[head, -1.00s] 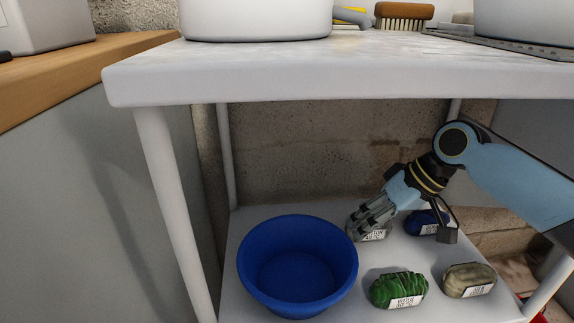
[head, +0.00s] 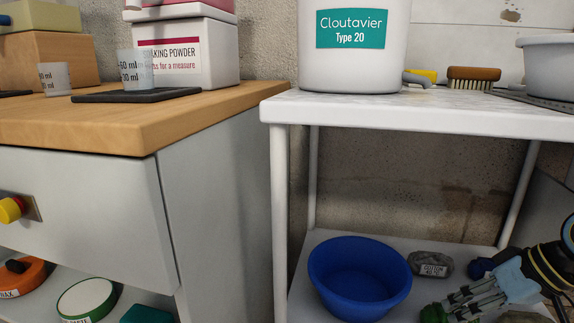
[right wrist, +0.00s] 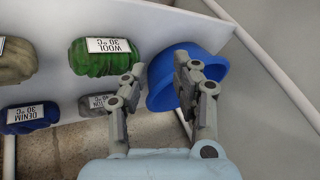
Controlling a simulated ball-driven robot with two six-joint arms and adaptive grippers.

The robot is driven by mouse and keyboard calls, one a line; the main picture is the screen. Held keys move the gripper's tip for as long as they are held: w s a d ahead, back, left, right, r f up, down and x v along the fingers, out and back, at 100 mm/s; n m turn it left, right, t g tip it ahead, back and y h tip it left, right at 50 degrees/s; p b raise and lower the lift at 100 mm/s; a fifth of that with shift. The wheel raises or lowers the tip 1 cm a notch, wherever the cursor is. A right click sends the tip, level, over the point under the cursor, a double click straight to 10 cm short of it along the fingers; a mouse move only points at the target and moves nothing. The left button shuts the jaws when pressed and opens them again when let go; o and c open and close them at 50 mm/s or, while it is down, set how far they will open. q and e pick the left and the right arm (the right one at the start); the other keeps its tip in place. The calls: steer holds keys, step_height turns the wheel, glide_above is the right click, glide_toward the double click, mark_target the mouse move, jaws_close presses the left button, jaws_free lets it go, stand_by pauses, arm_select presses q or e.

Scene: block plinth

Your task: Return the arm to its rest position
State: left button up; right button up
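My right gripper (head: 452,306) is at the lower right of the head view, over the lower shelf near the green bundle. In the right wrist view the gripper (right wrist: 160,72) has its fingers apart with nothing between them. A blue basin (head: 345,302) stands on the shelf to its left; it also shows behind the fingers in the right wrist view (right wrist: 160,92). A green bundle labelled wool (right wrist: 118,62) lies left of the fingers in the right wrist view. My left gripper is not in view.
The lower shelf (head: 300,300) also holds a grey bundle (head: 430,257), a dark blue denim bundle (right wrist: 35,115) and a beige bundle (right wrist: 14,62). The white tabletop (head: 430,110) overhangs them. A wooden counter (head: 130,125) with drawers stands left.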

steer(key=s+a+f+g, duration=0.1)
steer(key=s+a+f, duration=0.1)
steer(key=s+f, duration=0.45)
steer(key=s+a+f+m+g+h, duration=0.1)
steer(key=s+a+f, duration=0.15)
steer(key=s, duration=0.65)
steer(key=s+a+f+g, duration=0.1)
steer(key=s+a+f, duration=0.1)
steer(key=s+f, duration=0.45)
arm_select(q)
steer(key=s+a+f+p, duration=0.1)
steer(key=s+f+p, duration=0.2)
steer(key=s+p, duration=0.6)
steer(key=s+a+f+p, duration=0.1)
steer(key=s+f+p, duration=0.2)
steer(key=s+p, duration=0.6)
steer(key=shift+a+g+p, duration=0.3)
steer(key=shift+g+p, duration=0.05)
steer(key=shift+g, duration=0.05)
arm_select(e)
steer(key=s+d+f+h, duration=0.2)
steer(key=s+d, duration=0.1)
steer(key=s, duration=0.9)
steer(key=s+d+f+h, duration=0.2)
steer(key=s+d+f, duration=0.1)
steer(key=s, duration=1)
steer(key=shift+d+f+g+h, duration=0.2)
steer(key=shift+d+g+h, duration=0.1)
steer(key=shift+d+h, duration=0.15)
